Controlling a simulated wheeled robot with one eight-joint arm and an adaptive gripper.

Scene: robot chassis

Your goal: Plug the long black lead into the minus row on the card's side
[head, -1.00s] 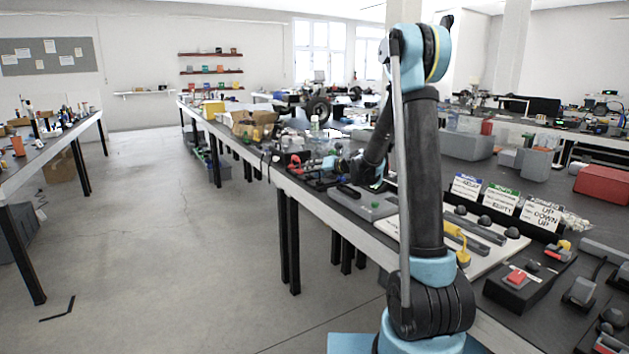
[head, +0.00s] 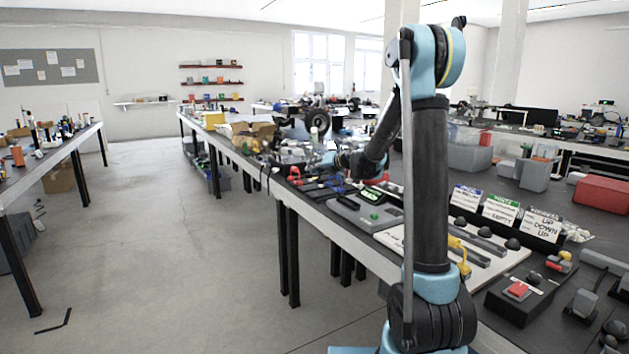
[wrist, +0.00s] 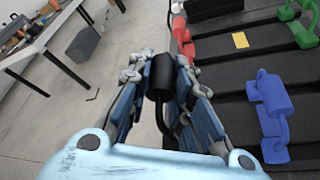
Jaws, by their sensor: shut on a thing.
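In the wrist view, my gripper (wrist: 150,95) has its blue-and-grey fingers closed around a black cylindrical plug of the black lead (wrist: 163,72). A thin black cable curls down from it between the fingers. Dark strips with coloured pieces lie to the right, below the gripper. I cannot make out plus or minus marks.
In the wrist view, red (wrist: 182,38), blue (wrist: 273,110) and green (wrist: 303,28) pieces stand on the dark strips.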

